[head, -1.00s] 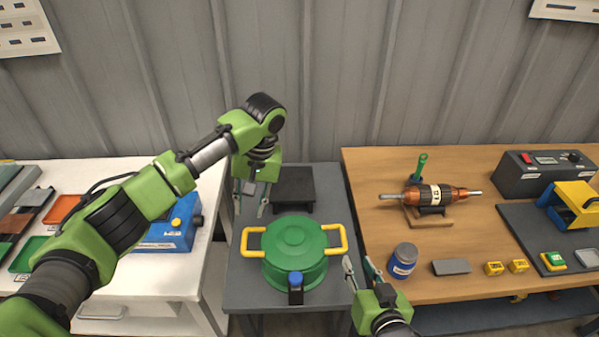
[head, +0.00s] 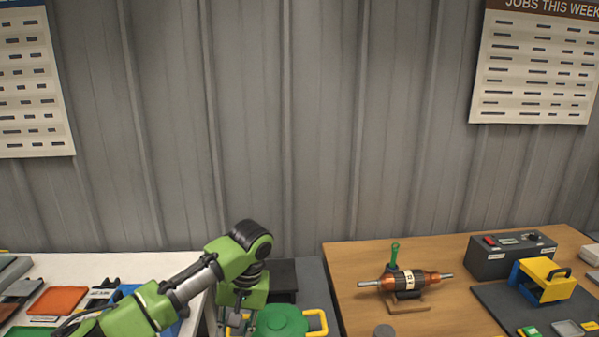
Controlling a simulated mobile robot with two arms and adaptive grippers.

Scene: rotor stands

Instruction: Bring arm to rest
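My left arm comes in from the lower left, and its green wrist hangs down over the grey middle table (head: 315,277). My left gripper (head: 238,322) shows only partly at the bottom edge, beside the green pot-like vessel (head: 282,320); its finger opening is not clear. The vessel has a yellow handle (head: 318,322) on its right side, and its lower part is cut off by the frame. My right gripper is out of view.
A rotor (head: 408,280) with copper windings lies on a stand on the wooden bench (head: 355,315) at right. A dark control box (head: 512,255) and a yellow device (head: 541,280) stand farther right. An orange tray (head: 57,301) sits on the white table at left.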

